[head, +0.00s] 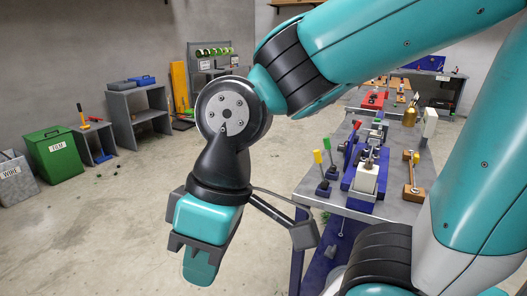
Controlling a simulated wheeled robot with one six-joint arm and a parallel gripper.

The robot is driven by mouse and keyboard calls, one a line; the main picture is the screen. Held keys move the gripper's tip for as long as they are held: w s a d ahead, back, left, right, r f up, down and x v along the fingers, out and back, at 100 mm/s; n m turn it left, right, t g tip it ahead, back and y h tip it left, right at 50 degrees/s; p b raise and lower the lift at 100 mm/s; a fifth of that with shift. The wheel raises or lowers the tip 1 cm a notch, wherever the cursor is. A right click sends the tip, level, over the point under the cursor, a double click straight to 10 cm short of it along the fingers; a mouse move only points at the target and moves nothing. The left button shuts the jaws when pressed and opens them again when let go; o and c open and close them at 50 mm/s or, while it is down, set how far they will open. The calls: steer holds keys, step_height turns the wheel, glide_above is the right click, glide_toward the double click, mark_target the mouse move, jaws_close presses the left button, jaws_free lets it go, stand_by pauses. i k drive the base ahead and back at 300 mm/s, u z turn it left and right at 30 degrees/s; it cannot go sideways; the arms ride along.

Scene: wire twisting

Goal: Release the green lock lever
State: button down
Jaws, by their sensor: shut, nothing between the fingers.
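The green lock lever is a dark stalk with a green knob (327,142), standing upright near the left edge of the workbench (308,190). A similar lever with a yellow knob (317,157) stands just in front of it. My gripper (199,272) hangs at the lower left of the head view, over open floor. It points downward, shut and empty, well to the left of the bench and apart from both levers. The lever bases are small, and their exact lock position cannot be told.
A blue fixture with a white block (367,178) sits right of the levers. A wooden-based tool (413,190) lies farther right. A red box (374,100) is at the back. A green bin (54,155) and shelves (140,118) stand far left.

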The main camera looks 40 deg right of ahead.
mark_target(330, 152)
steer(key=u, duration=0.1)
steer(key=i, duration=3.7)
steer(key=z, duration=4.85)
